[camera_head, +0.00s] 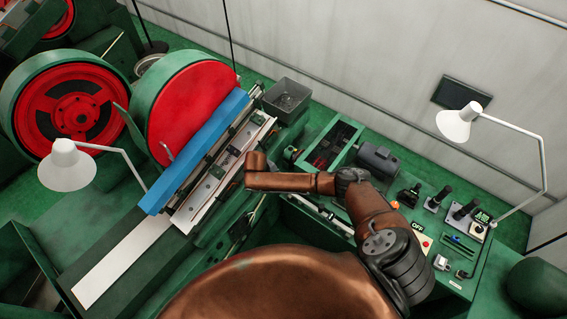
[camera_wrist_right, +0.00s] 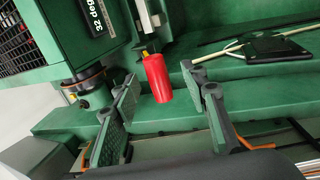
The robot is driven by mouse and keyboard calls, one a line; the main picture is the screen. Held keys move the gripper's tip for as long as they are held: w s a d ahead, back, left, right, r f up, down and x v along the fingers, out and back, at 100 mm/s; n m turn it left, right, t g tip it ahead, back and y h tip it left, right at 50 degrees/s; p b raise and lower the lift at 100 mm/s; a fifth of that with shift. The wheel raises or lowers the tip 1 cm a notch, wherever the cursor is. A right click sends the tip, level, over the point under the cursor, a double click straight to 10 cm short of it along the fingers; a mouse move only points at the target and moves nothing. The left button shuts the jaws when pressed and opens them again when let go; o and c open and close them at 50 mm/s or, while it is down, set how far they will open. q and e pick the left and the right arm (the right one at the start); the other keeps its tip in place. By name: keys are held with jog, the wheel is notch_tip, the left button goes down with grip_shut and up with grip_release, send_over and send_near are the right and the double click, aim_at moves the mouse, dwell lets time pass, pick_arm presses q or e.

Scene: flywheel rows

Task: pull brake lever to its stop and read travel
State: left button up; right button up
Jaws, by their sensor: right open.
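A red cylindrical handle (camera_wrist_right: 158,78) on a thin stem, which looks like the brake lever, hangs in the middle of the right wrist view. My right gripper (camera_wrist_right: 167,112) is open, one finger on each side of the handle in the picture. Gaps show on both sides, so neither finger touches it. How deep the handle sits between the fingers I cannot tell. In the head view my right arm (camera_head: 290,182) reaches left over the machine bed; its fingers and the red handle cannot be made out there. My left gripper is in neither view.
In the head view, red flywheels (camera_head: 190,105), a blue bar (camera_head: 197,150), a control panel (camera_head: 440,240) and two white lamps (camera_head: 68,168) surround the arm.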

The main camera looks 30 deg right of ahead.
jog(key=v, duration=0.5)
jog(key=shift+a+r, duration=0.1)
dwell(0.5)
